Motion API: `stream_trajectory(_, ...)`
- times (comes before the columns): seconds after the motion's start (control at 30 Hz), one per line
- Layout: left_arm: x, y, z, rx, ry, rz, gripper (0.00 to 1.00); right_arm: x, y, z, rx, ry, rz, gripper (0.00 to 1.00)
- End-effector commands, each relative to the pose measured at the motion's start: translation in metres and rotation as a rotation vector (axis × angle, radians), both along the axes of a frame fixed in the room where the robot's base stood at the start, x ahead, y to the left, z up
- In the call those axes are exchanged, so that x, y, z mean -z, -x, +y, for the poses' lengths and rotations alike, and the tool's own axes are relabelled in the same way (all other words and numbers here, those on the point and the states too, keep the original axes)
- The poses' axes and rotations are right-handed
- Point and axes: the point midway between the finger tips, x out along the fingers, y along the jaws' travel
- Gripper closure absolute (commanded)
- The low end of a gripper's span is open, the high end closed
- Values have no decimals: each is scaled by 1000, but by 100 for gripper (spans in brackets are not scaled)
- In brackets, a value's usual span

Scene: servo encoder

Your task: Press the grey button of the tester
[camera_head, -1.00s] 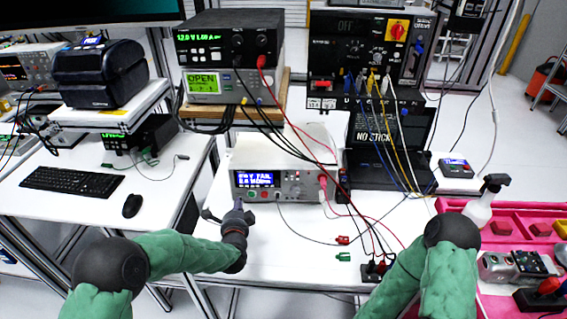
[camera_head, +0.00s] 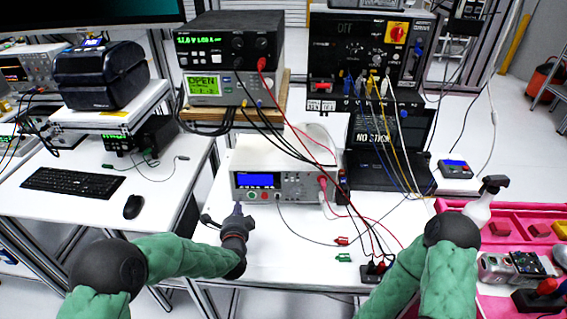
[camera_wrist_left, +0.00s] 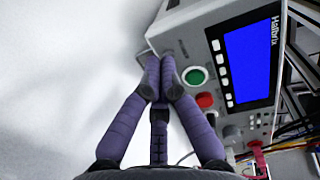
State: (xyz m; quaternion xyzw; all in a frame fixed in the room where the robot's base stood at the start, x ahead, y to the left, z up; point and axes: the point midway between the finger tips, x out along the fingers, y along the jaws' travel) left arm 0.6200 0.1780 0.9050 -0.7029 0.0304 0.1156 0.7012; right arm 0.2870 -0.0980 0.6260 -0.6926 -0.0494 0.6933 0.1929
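The tester (camera_head: 311,184) is a white box with a blue screen, standing on the middle table. In the left wrist view, its front panel (camera_wrist_left: 205,22) shows the blue screen (camera_wrist_left: 249,64), a round green button (camera_wrist_left: 195,77), a red one (camera_wrist_left: 205,100) and small pale keys beside the screen. I cannot make out which is the grey button; my fingertips cover part of the panel. My left gripper (camera_head: 238,207) is in front of the panel's lower left. In the wrist view its purple fingertips (camera_wrist_left: 161,63) are together and empty, left of the green button. Contact cannot be told. My right gripper is out of view.
Red and black leads hang across the tester's right side. A black laptop (camera_head: 385,174) stands to its right, and stacked instruments (camera_head: 228,55) behind it. Small red and green clips (camera_head: 343,257) lie in front. A pink tray (camera_head: 515,210) is at the right.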

Motion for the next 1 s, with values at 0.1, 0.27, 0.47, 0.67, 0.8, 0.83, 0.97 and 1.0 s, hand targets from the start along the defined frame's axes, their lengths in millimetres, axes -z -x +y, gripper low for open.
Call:
stream_trajectory(0.1, 0, 2, 0, 0, 0, 0, 100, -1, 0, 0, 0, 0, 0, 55)
stream_trajectory(0.27, 0, 2, 0, 0, 0, 0, 100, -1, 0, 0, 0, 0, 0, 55)
stream_trajectory(0.47, -2, 9, 0, 0, 0, 1, 100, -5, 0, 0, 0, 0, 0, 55)
stream_trajectory(0.67, -4, 27, -1, 0, -1, 2, 100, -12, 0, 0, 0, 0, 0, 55)
stream_trajectory(0.8, -6, 38, -1, -1, -1, 0, 100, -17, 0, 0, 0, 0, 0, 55)
stream_trajectory(0.83, -6, 41, -1, 0, -1, 1, 100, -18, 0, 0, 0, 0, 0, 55)
stream_trajectory(0.97, -7, 52, -2, 0, -1, 1, 100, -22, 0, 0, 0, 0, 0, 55)
stream_trajectory(1.0, -8, 55, -2, 0, 0, 1, 100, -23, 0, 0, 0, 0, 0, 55)
